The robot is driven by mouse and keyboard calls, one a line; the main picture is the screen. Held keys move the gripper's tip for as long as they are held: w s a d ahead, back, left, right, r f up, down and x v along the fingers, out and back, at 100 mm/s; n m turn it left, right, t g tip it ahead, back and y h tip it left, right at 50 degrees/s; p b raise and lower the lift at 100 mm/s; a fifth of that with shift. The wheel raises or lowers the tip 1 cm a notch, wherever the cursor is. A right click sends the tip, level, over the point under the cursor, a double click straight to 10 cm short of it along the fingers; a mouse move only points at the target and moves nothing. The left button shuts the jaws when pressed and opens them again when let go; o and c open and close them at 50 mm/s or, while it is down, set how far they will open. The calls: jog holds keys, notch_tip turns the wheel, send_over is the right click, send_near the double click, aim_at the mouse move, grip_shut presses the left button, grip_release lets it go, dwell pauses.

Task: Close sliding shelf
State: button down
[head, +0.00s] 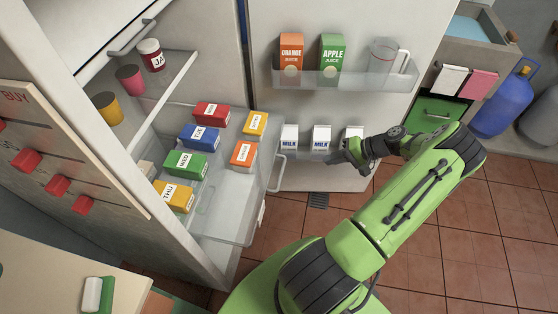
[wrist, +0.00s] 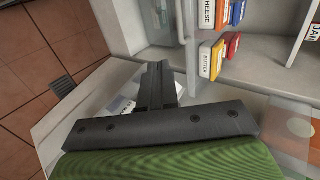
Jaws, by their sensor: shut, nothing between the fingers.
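The sliding shelf (head: 225,222) is a clear tray pulled out of the open fridge, with a pale handle (head: 279,173) on its front edge. Several day-labelled boxes sit on it, including a green one (head: 184,165) and an orange one (head: 243,154). My gripper (head: 338,153) is shut and empty, to the right of the handle and apart from it, in front of the door's milk cartons. The shut fingers show in the middle of the wrist view (wrist: 158,68). Red and yellow boxes (wrist: 211,58) appear beyond them there. The handle is not clear in the wrist view.
The open fridge door carries a rack (head: 345,82) with juice cartons and a jug, and milk cartons (head: 321,138) lower down. An upper shelf (head: 140,95) holds jars. A blue gas bottle (head: 505,98) stands at right. Tiled floor (head: 450,240) lies open below.

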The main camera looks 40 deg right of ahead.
aim_at(204, 147)
jog(key=w+a+r+b+x, duration=0.1)
jog(key=r+x, duration=0.1)
jog(key=x, duration=1)
jog(key=shift+w+f+b, duration=0.2)
jog(key=shift+w+b, duration=0.1)
jog(key=shift+w, duration=0.1)
jog(key=shift+w+a, duration=0.1)
jog(key=shift+a, duration=0.15)
jog(key=w+a+b, duration=0.1)
jog(key=w+a, duration=0.5)
jog(key=w, duration=0.2)
jog(key=w+a+b, duration=0.2)
jog(key=w+a, duration=0.4)
jog(key=w, duration=0.2)
jog(key=w+a+b, duration=0.1)
jog(key=w+a, duration=0.6)
jog(key=w, duration=0.1)
jog(key=shift+w+b, duration=0.2)
jog(key=shift+b, duration=0.15)
jog(key=shift+w+a, duration=0.35)
jog(key=shift+w, duration=0.15)
jog(key=shift+w+a+r, duration=0.1)
jog(key=shift+a, duration=0.05)
